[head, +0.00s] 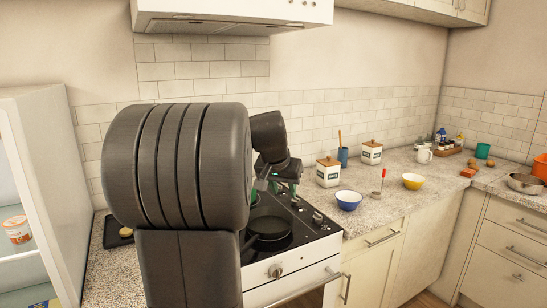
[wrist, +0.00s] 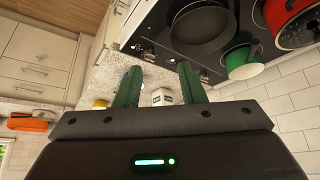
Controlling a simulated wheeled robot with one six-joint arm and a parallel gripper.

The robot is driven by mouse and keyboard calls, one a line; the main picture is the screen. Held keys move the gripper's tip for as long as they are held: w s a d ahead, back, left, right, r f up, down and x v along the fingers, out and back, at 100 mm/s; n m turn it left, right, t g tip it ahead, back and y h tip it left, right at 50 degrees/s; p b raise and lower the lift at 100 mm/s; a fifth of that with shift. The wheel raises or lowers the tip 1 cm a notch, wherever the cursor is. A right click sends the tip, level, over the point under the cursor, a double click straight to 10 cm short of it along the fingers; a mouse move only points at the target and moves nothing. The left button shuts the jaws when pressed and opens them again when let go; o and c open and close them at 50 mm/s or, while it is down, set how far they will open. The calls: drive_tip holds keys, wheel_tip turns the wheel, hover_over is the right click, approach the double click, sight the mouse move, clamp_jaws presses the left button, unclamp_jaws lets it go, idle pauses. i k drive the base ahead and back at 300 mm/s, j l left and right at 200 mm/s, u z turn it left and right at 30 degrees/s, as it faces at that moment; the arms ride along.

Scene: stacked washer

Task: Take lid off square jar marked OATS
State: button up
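Two white square jars with wooden lids stand on the counter right of the stove in the head view: a nearer one (head: 328,175) and a farther one (head: 371,154). Each has a dark label too small to read, so I cannot tell which is OATS. Both lids, the nearer (head: 328,160) and the farther (head: 372,143), sit on their jars. My gripper (head: 283,187) is over the stove, left of the nearer jar and apart from it. In the wrist view my gripper (wrist: 158,80) has its green fingers spread and empty, with a white jar (wrist: 162,97) showing beyond them.
A pan (head: 269,228) lies on the stove (head: 300,240). A blue bowl (head: 348,200), red-handled utensil (head: 383,177), yellow bowl (head: 413,181) and blue utensil cup (head: 342,155) stand near the jars. A green pot (wrist: 243,63) and red pot (wrist: 292,22) show in the wrist view.

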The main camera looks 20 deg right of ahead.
sight(328, 162)
drive_tip(key=i+l+u, duration=0.3)
drive_tip(key=l, duration=0.5)
drive_tip(key=i+l+u, duration=0.1)
drive_tip(key=l+u, duration=0.2)
drive_tip(key=l, duration=0.45)
drive_tip(key=l+u, duration=0.3)
drive_tip(key=l, duration=0.55)
drive_tip(key=i+l, duration=0.1)
drive_tip(key=l, duration=1.15)
